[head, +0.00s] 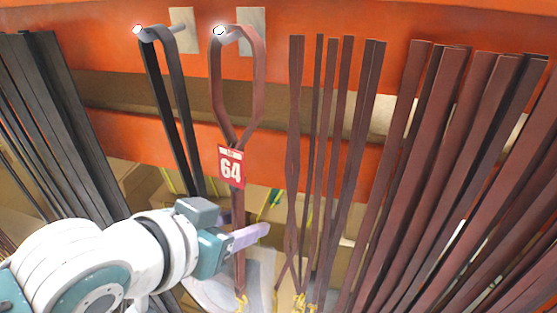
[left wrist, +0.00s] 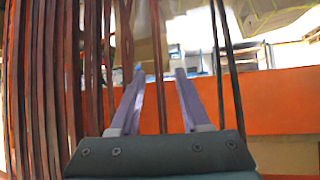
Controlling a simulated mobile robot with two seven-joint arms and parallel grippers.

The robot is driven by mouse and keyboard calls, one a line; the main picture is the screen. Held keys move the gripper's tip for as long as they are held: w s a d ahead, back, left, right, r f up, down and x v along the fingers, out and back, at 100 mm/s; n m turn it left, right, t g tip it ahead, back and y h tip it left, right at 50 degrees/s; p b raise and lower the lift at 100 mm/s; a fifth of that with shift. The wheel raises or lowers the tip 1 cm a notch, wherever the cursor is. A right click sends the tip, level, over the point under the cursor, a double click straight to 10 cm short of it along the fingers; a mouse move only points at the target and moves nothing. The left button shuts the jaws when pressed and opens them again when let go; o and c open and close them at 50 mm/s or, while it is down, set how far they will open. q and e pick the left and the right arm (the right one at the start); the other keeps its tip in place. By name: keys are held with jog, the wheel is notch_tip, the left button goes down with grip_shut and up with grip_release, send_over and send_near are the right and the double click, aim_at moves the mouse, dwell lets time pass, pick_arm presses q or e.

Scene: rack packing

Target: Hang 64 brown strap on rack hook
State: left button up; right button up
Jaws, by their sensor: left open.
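The brown strap with the red 64 tag (head: 231,168) hangs down from a rack hook (head: 219,31). Its upper loop (head: 262,75) is spread open and passes over the hook. My left gripper (head: 250,236) is open, below the tag and close to the strap's lower part. In the left wrist view, the two lilac fingers (left wrist: 158,88) are apart, and a thin brown strap (left wrist: 157,50) runs through the gap between them. I cannot tell whether a finger touches it. My right gripper is not in view.
A black strap (head: 155,85) hangs on the hook to the left. Many dark straps (head: 50,120) hang at far left, and many brown straps (head: 440,150) fill the right side. Orange rack beams (head: 330,150) run behind. Cardboard boxes (head: 375,215) stand behind the straps.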

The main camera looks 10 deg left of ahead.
pick_arm(q)
jog(key=v, duration=1)
jog(key=s+a+f+n+g+y, duration=0.1)
jog(key=s+a+f+g+y, duration=0.15)
jog(key=s, duration=0.45)
jog(key=s+a+f+n+g+y, duration=0.1)
jog(key=s+g, duration=0.3)
jog(key=s, duration=0.3)
notch_tip(320, 180, up, 19)
jog(key=p, duration=1.8)
jog(key=shift+w+a+m, duration=0.15)
jog(key=shift+w+m, duration=0.15)
jog(key=shift+h, duration=0.25)
jog(key=shift+w, duration=0.1)
